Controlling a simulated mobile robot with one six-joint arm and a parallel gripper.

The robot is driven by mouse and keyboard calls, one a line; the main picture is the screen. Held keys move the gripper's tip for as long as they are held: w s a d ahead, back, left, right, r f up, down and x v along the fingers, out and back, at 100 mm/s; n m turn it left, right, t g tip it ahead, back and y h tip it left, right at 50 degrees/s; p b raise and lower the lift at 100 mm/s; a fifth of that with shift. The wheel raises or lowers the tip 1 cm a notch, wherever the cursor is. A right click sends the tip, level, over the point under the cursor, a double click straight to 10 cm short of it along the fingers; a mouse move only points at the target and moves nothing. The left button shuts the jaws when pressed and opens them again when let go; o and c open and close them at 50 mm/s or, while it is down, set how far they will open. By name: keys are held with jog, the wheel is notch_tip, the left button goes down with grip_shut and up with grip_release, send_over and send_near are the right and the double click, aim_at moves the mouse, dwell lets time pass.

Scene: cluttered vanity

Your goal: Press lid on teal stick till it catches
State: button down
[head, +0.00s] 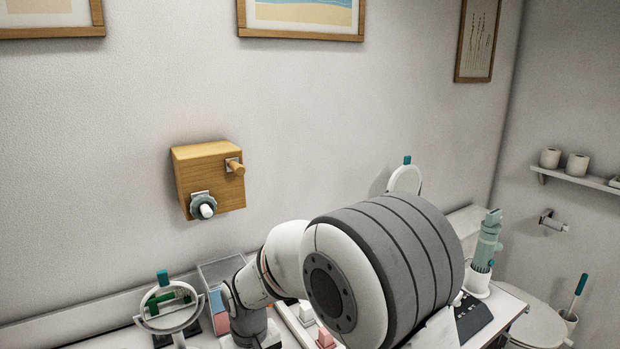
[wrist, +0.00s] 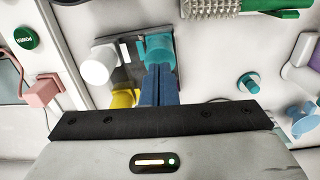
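In the wrist view, a teal cylindrical piece (wrist: 158,48) stands in a dark, clear-edged holder, beside a white round-topped piece (wrist: 97,68) and a yellow piece (wrist: 122,98). I take the teal piece for the stick; whether its top is a seated lid cannot be told. My gripper (wrist: 160,72) has its two blue fingers together, with no visible gap. The fingertips overlap the near edge of the teal piece; contact is unclear. A smaller teal round piece with a stem (wrist: 248,83) lies apart to the right. In the head view my arm hides the gripper and this area.
A green-backed brush (wrist: 240,8) lies at the top of the wrist view. A pink block (wrist: 44,92) and a green round button (wrist: 26,38) are at left. In the head view, a round mirror (head: 168,305) stands left and a teal device (head: 488,240) right.

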jog(key=shift+f+b, duration=0.65)
jog(key=shift+f, duration=0.2)
jog(key=shift+r, duration=0.1)
dwell(0.6)
notch_tip(320, 180, up, 7)
jog(key=p, duration=0.4)
jog(key=shift+p, duration=0.35)
dwell(0.4)
jog(key=s+d+r+m+t, duration=0.1)
jog(key=s+d+r, duration=0.1)
jog(key=d+r, duration=0.35)
jog(key=s+d+r+m+t, duration=0.1)
jog(key=s+d+r+m, duration=0.1)
jog(key=d, duration=0.6)
jog(key=s+d+r+m, duration=0.1)
jog(key=s+d+r, duration=0.2)
jog(key=d, duration=0.3)
jog(key=s+d+r+m+t, duration=0.1)
jog(key=s+d+m, duration=0.1)
jog(key=s+d, duration=0.5)
jog(key=shift+b, duration=0.35)
